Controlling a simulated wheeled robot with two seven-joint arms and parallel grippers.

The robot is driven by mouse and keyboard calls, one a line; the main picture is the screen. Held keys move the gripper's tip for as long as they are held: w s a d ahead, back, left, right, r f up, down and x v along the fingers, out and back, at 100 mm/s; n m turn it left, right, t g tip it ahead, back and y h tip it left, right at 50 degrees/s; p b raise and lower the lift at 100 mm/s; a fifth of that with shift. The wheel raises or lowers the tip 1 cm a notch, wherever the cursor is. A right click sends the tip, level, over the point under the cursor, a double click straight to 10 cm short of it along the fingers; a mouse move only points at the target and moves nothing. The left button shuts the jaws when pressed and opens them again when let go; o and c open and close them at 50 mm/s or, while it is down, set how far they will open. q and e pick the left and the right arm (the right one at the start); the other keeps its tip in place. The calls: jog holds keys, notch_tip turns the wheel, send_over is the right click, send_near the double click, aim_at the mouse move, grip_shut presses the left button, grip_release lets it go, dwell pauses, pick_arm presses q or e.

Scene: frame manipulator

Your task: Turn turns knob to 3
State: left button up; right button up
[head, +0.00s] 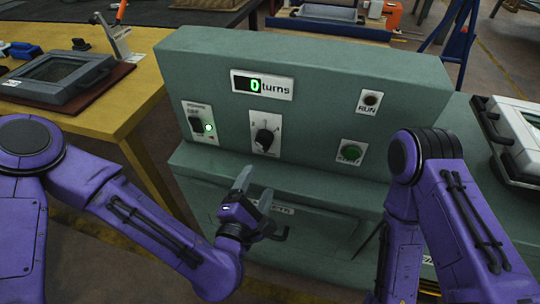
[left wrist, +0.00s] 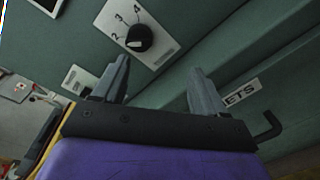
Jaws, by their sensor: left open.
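The black turns knob (head: 264,138) sits on a white plate on the front of the green machine. It also shows in the left wrist view (left wrist: 140,38), with the numbers 2, 3 and 4 printed around it; where its pointer aims is hard to tell. The display (head: 262,85) above it reads 0 turns in green. My left gripper (head: 254,190) is open and empty, below the knob and in front of the machine. In the left wrist view its two fingers (left wrist: 160,85) point up toward the panel, apart from the knob. My right gripper is not visible; only my right arm shows.
A ledge (head: 190,165) juts out below the panel. A yellow table (head: 110,115) stands at left.

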aim_at(262, 146)
pick_arm(q)
jog(key=w+n, duration=0.1)
jog(key=w, duration=0.2)
jog(key=w+d+r+n+p, duration=0.1)
jog(key=w+n, duration=0.1)
jog(key=w, duration=0.2)
jog(key=w+n+t+y+p, duration=0.1)
jog(key=w, duration=0.2)
jog(key=shift+w+d+r, duration=0.2)
jog(key=shift+w+r, duration=0.1)
jog(key=shift+r, duration=0.1)
jog(key=c, duration=1)
